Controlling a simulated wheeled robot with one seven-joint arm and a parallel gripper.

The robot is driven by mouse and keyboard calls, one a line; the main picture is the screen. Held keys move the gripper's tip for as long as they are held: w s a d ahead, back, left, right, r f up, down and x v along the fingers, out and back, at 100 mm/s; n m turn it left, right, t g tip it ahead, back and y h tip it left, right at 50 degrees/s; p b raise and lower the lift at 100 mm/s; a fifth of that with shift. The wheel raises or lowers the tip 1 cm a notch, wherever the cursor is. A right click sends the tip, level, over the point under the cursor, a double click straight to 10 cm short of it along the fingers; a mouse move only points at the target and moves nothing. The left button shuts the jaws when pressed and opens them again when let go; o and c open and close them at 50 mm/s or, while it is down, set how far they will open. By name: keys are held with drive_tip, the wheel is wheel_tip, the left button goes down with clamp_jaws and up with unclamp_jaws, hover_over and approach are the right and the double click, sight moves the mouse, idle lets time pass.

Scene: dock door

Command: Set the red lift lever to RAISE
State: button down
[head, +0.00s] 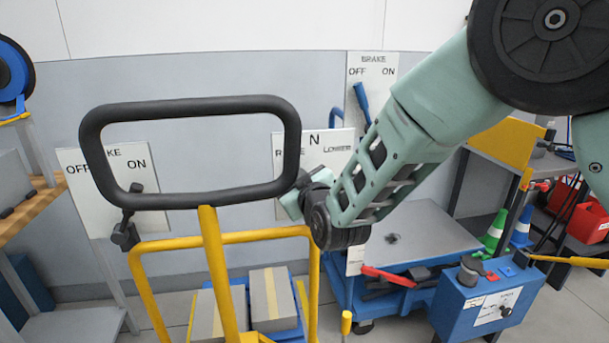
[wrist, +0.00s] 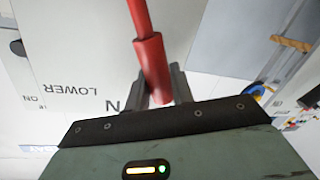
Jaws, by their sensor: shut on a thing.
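The red lift lever (wrist: 153,62) shows in the wrist view, running down from the top edge to its thicker grip. My gripper (wrist: 160,92) has its two dark fingers on either side of that grip and is shut on it. The label panel (wrist: 85,55) behind carries LOWER and N. The grip appears just beyond the N, on the side away from LOWER; RAISE is not visible there. In the head view my gripper (head: 296,204) is at the lower left of the panel (head: 335,160), below the partly covered RAISE label. The lever is hidden there.
A yellow cart with a black loop handle (head: 190,108) stands in front, its right side close to my gripper. Brake panels stand left (head: 85,175) and behind (head: 372,62). A blue lift table (head: 425,228) with a red pedal (head: 388,276) is right.

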drive_tip(key=shift+s+a+f+n, duration=0.25)
drive_tip(key=shift+a+f+n, duration=0.2)
drive_tip(key=shift+a+n, duration=0.35)
drive_tip(key=c, duration=1.3)
unclamp_jaws()
drive_tip(key=shift+o, duration=0.2)
drive_tip(key=shift+s+d, duration=0.1)
drive_tip(key=v, duration=1.7)
drive_tip(key=shift+b, duration=0.3)
drive_tip(key=shift+s+r, duration=0.15)
drive_tip(key=shift+r, duration=0.1)
